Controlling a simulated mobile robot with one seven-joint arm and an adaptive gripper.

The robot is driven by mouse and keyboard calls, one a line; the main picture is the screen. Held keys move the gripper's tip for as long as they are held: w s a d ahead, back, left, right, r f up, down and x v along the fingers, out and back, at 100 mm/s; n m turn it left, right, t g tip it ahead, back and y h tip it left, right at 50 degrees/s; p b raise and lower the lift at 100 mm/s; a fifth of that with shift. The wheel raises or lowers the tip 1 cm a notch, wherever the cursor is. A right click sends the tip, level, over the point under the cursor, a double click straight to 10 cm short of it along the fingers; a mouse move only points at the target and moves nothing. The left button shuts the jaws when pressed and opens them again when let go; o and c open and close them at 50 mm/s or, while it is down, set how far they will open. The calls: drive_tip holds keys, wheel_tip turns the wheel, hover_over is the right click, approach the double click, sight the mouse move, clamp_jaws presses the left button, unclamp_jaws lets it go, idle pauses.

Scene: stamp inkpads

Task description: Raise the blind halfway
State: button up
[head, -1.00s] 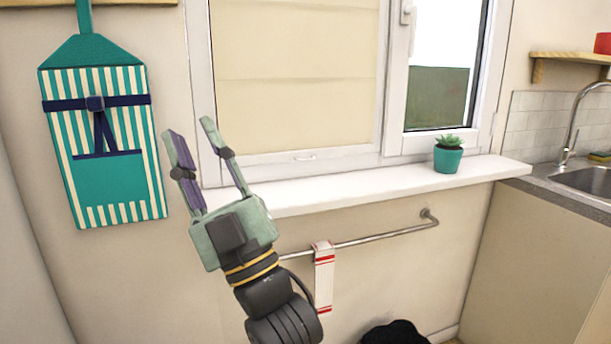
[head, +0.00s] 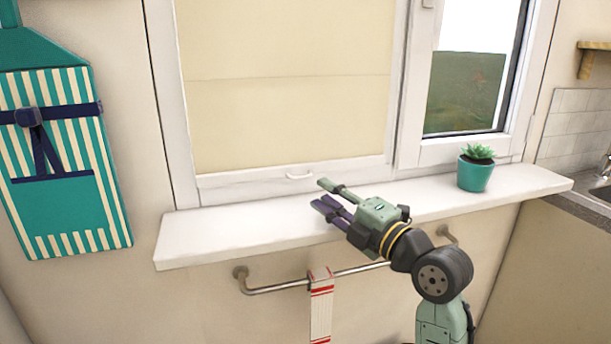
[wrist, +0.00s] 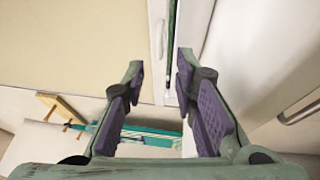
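The cream blind (head: 290,90) hangs down over the left window pane in the head view, its lower edge at the white bottom bar. A small white handle (head: 300,176) sits on that bar. My gripper (head: 325,192) is open and empty, just right of and below the handle, over the windowsill (head: 225,228), its fingers pointing left. It appears apart from the handle. In the wrist view, the blind (wrist: 70,40) fills the upper left and a pale handle (wrist: 160,40) shows beyond the two spread fingers (wrist: 160,80).
A potted succulent (head: 476,168) stands on the sill to the right. Below the sill runs a metal rail (head: 280,287) with a striped towel (head: 321,305). A striped apron (head: 60,150) hangs at left. The left part of the sill is clear.

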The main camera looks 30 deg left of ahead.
drive_tip(key=p+x, duration=0.2)
drive_tip(key=x, duration=0.5)
drive_tip(key=shift+c, duration=0.5)
clamp_jaws()
